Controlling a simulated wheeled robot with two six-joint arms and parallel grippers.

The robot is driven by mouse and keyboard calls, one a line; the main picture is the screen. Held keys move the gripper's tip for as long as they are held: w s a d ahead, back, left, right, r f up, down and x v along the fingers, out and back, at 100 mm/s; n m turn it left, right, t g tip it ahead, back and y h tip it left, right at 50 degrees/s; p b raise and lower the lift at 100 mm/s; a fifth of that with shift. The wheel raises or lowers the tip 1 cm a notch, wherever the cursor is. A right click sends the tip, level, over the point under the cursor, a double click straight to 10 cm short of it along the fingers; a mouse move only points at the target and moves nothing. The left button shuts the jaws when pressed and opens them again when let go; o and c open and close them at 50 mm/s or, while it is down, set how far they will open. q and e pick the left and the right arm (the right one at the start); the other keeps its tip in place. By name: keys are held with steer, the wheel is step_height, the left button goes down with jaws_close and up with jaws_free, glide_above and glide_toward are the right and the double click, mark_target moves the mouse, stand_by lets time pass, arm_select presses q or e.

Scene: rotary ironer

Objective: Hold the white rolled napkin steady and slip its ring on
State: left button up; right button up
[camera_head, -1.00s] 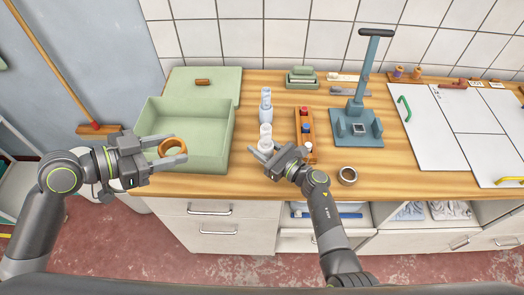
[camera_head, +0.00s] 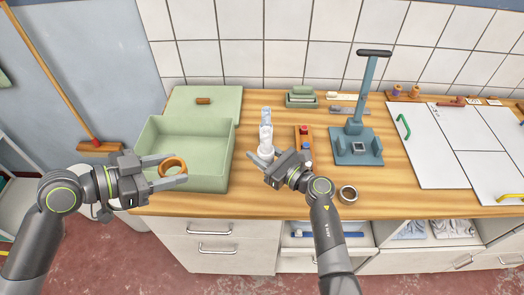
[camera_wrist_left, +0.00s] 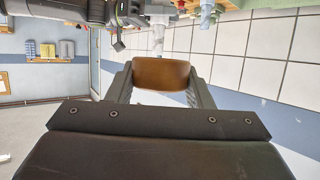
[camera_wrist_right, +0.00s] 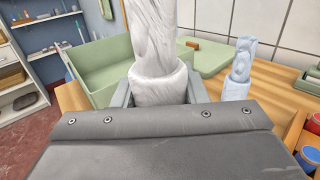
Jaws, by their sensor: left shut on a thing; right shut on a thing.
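The ring (camera_head: 173,160), a brown band, is between the fingers of my left gripper (camera_head: 176,171), over the front of the green bin; the left wrist view shows it as a brown band (camera_wrist_left: 160,75) clamped between both fingertips. My right gripper (camera_head: 263,162) is shut on the white rolled napkin (camera_head: 266,138), which stands upright. The right wrist view shows the napkin (camera_wrist_right: 153,35) with a wider white lower part between the fingers. Its bottom end is hidden there. The ring is apart from the napkin, to its left.
A bluish rolled piece (camera_head: 266,114) stands behind the napkin. The green bin (camera_head: 185,183) is at the left. A wooden tray (camera_head: 304,140) with coloured pots, a tape roll (camera_head: 347,194) and a blue press (camera_head: 358,150) are to the right.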

step_height(320, 180, down, 6)
steer(key=shift+f, duration=0.25)
steer(key=shift+f, duration=1.3)
steer(key=shift+f, duration=0.15)
steer(key=o, duration=0.8)
steer(key=shift+c, duration=0.2)
steer(key=shift+r, duration=0.3)
steer(key=c, duration=0.5)
